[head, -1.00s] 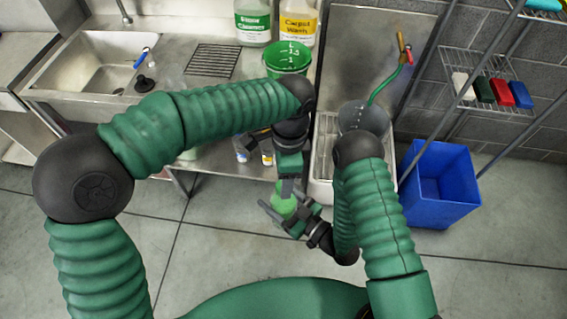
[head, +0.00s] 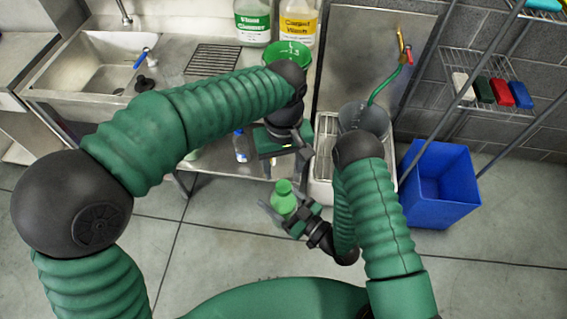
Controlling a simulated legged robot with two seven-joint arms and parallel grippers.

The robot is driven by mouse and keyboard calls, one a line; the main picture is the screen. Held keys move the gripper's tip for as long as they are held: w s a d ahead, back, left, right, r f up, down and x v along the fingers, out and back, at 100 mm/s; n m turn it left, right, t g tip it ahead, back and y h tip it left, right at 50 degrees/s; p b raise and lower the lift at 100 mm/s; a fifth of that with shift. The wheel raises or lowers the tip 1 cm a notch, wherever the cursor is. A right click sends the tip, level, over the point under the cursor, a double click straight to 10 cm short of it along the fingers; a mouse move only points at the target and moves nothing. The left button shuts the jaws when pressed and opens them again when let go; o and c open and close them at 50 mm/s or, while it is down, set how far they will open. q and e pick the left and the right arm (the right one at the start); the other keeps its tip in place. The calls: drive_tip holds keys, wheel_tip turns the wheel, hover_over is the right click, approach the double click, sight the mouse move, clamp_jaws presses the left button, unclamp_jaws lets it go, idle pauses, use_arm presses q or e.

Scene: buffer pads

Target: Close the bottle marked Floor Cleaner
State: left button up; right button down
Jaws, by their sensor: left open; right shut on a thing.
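A small green bottle (head: 284,204) is held upright in front of the counter, its narrow green top (head: 283,187) facing up. I cannot read a label on it, nor tell cap from bottle. My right gripper (head: 287,212) is shut around its body. My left gripper (head: 284,153) is open above and beyond the bottle's top, apart from it. A large jug with a green label (head: 253,25), whose second word reads Cleaner, stands at the back of the counter. Its top is outside the view.
A jug with a yellow Carpet Wash label (head: 298,27) stands beside it, behind a green measuring bucket (head: 288,52). A grey bucket (head: 362,118) sits in the floor sink. A blue bin (head: 438,185) stands at right.

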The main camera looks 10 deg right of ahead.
sight(284, 185)
use_arm(q)
wheel_tip(284, 185, down, 8)
drive_tip(key=shift+r, duration=0.1)
idle(0.4)
clamp_jaws()
drive_tip(key=m, duration=0.7)
drive_tip(key=shift+m, duration=0.3)
drive_tip(key=m, duration=0.8)
drive_tip(key=shift+o, duration=0.3)
unclamp_jaws()
